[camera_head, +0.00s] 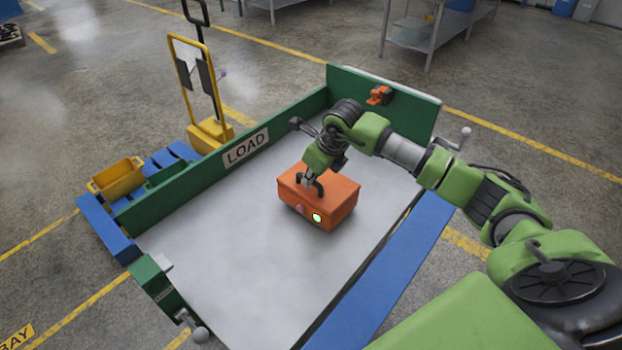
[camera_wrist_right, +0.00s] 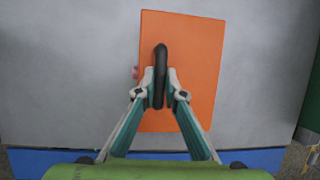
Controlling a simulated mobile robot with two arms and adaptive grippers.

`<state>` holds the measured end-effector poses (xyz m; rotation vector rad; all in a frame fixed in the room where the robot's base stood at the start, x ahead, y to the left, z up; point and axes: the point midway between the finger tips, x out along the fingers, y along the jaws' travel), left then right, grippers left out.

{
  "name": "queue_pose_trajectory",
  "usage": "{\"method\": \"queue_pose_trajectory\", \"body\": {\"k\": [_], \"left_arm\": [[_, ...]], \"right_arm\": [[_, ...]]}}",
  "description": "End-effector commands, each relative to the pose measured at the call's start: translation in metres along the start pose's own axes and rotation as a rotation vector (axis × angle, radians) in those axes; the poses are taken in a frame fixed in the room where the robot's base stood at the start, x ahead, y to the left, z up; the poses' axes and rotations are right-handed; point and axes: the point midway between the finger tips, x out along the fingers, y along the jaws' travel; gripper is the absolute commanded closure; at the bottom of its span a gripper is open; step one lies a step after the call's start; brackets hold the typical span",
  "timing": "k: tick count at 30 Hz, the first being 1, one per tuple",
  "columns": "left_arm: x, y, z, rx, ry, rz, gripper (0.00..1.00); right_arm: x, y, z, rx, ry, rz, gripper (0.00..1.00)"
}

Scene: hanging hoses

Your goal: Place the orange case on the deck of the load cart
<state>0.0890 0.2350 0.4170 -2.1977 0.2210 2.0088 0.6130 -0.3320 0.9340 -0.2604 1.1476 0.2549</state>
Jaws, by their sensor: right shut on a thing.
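The orange case (camera_head: 330,206) is over the grey deck (camera_head: 225,265) of the load cart, inside its green side walls. It looks level, and whether its underside touches the deck I cannot tell. My right gripper (camera_head: 313,186) reaches down from above and is shut on the case's dark handle. In the right wrist view the fingers of the right gripper (camera_wrist_right: 160,95) close from both sides on the black handle (camera_wrist_right: 160,70) above the orange lid (camera_wrist_right: 195,45). My left gripper is in neither view.
A green wall with a LOAD sign (camera_head: 246,147) runs along the deck's left side. A green end wall (camera_head: 405,105) stands at the far end. A blue beam (camera_head: 385,275) edges the right side. A yellow hand truck (camera_head: 205,95) stands beyond the left wall. The deck around the case is clear.

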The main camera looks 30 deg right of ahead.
Motion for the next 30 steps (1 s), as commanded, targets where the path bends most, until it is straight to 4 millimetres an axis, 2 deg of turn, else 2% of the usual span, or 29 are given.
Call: {"method": "queue_pose_trajectory", "body": {"k": [1,3,11,12,14,25,30], "left_arm": [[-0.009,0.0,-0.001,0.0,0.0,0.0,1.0],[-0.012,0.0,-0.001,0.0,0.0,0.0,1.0],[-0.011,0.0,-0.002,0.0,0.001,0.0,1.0],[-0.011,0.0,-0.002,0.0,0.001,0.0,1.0],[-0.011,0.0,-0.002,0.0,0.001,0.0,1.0],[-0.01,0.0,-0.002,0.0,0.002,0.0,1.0],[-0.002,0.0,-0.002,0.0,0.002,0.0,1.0]], "right_arm": [[0.002,0.001,-0.002,0.001,0.003,0.002,1.0],[0.009,0.001,-0.004,0.0,0.001,0.001,1.0],[0.015,0.001,-0.006,0.0,-0.003,0.0,1.0],[0.016,0.002,-0.007,0.0,0.0,0.001,0.85],[0.016,0.002,-0.007,0.0,0.0,0.001,0.73],[0.013,0.001,-0.007,0.0,0.0,0.0,0.73],[-0.006,0.001,-0.007,-0.001,-0.002,-0.002,0.73]]}}
